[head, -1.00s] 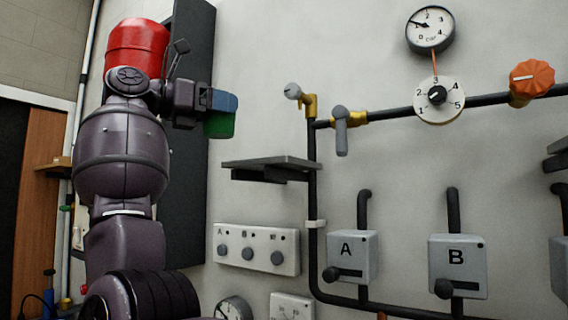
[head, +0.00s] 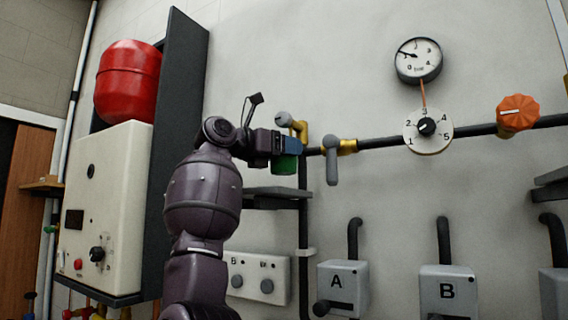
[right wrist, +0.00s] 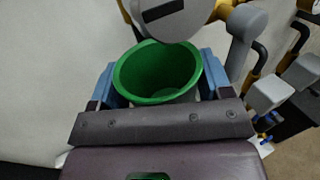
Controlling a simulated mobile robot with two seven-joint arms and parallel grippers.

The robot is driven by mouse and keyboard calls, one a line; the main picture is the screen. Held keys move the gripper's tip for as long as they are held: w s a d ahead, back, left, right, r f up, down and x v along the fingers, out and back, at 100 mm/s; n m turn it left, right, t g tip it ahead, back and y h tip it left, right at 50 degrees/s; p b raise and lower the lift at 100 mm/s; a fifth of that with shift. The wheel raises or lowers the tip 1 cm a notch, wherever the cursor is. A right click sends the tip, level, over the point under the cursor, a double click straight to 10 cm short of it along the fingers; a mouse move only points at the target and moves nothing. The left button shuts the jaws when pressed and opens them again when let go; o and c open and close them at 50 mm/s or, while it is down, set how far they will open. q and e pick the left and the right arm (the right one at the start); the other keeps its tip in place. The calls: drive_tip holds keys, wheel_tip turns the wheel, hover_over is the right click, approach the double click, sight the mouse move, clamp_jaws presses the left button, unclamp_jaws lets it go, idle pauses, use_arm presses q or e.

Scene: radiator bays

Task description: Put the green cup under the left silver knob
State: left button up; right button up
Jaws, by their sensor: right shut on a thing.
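My right gripper (head: 290,146) is shut on the green cup (head: 284,165) and holds it upright, just below the left silver knob (head: 283,118) on its brass fitting. In the right wrist view the blue fingers (right wrist: 158,78) grip the empty-looking cup (right wrist: 155,72) from both sides. There the round slotted silver knob (right wrist: 170,18) shows at the cup's far rim and overlaps it in the picture. I cannot tell the exact gap between them. My left gripper is not in view.
A dark wall shelf (head: 278,194) lies just under the cup. A grey lever (head: 332,162) hangs from the pipe to the right. A white boiler (head: 118,200) and a red tank (head: 128,80) stand left. Boxes A (head: 343,288) and B (head: 447,291) sit lower right.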

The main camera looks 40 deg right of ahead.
sight(273, 165)
drive_tip(key=shift+d, duration=0.2)
drive_tip(key=shift+f, duration=1.75)
drive_tip(key=shift+f, duration=0.15)
drive_tip(key=o, duration=0.9)
